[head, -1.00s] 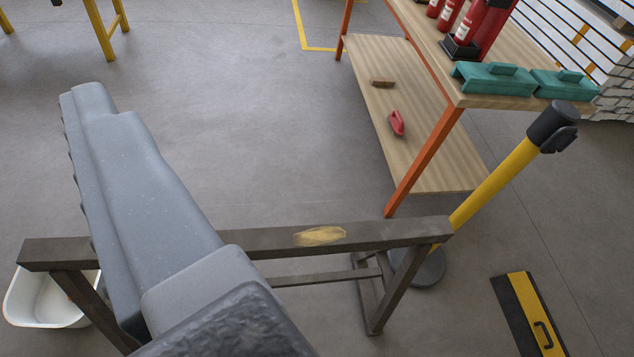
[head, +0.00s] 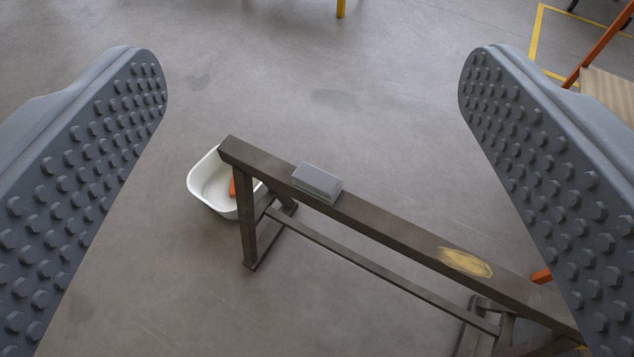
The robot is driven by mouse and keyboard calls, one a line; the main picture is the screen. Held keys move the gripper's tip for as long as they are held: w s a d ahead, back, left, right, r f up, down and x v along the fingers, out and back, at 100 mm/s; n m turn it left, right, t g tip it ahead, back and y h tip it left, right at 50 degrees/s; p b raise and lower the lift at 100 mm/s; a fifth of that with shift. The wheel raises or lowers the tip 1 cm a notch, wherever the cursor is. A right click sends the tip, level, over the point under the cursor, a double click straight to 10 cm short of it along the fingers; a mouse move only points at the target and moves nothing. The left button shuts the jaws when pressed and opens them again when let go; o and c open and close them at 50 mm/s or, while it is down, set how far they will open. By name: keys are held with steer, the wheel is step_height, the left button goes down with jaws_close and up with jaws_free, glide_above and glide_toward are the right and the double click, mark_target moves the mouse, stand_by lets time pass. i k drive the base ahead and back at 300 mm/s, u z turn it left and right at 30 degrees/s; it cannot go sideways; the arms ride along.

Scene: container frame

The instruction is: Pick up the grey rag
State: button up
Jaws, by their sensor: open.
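The grey rag (head: 317,183) looks like a small folded block. It lies on top of a dark brown beam (head: 385,228), nearer the beam's left end. My gripper (head: 312,75) is open and empty, with one studded finger at each side of the picture. The rag shows in the gap between the fingers, apart from both. The right finger covers part of the beam's right end.
A white bin (head: 210,190) with an orange item inside stands on the floor behind the beam's left end. The beam stands on legs with a lower rail (head: 385,275). A yellowish patch (head: 465,262) marks its top. Bare floor lies beyond.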

mark_target(325, 188)
steer(key=z, duration=0.75)
steer(key=i, duration=0.7)
steer(key=u, duration=1.5)
